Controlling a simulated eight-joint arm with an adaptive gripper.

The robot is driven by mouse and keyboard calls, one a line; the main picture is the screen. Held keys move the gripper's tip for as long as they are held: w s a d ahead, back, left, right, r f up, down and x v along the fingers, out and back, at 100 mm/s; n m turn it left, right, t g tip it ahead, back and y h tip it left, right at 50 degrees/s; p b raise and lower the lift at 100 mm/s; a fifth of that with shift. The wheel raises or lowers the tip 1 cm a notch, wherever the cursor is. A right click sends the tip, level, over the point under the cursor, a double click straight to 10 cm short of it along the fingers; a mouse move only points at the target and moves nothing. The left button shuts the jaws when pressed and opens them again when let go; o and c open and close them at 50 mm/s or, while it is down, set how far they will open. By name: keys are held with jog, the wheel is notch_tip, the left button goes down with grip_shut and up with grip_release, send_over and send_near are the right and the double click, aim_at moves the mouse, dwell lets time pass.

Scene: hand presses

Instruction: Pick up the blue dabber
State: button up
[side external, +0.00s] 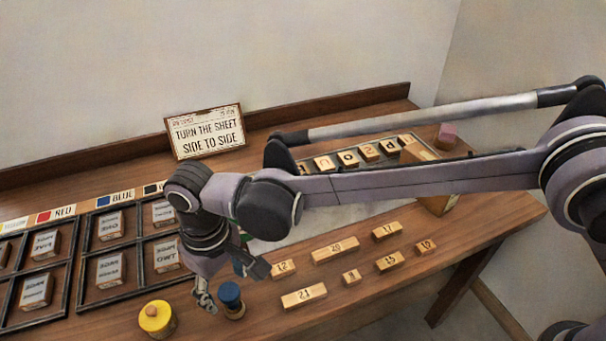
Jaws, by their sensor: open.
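The blue dabber (231,299) stands upright near the front edge of the wooden table, a short blue cylinder with a darker knob on top. My gripper (232,281) is open and points down at the dabber's back left, its fingers spread to the left of and behind it. No finger visibly closes on the dabber. From this angle I cannot tell whether a finger touches it.
Numbered wooden blocks (304,296) lie to the right. Dark-framed trays (76,262) of labelled blocks fill the left. A sign (205,133) leans at the back. A pale sheet lies partly hidden under my arm. A pink block (446,135) sits at the back right.

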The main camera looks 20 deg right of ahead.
aim_at(228, 291)
jog(key=shift+w+d+f, duration=0.1)
jog(key=shift+w+f, duration=0.05)
jog(key=shift+f, duration=1)
jog(key=shift+w+f, duration=0.1)
jog(key=shift+f, duration=1.05)
grip_shut()
